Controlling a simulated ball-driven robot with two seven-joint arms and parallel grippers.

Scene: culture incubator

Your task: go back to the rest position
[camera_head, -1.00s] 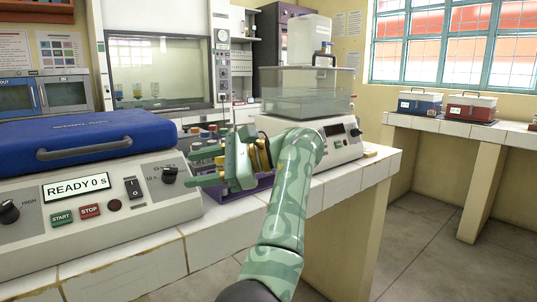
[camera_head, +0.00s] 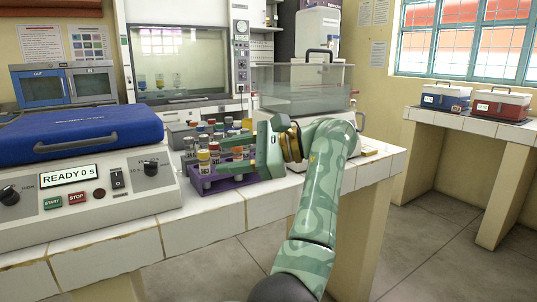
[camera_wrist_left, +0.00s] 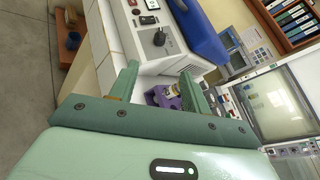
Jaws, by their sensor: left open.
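My right gripper is not in view.
A centrifuge with a blue lid (camera_head: 80,135) and a "READY 0 s" display stands left of the rack. A clear water bath (camera_head: 300,85) stands behind my arm. Blue (camera_head: 445,98) and red (camera_head: 500,103) boxes sit on the far right bench. Floor shows between the benches.

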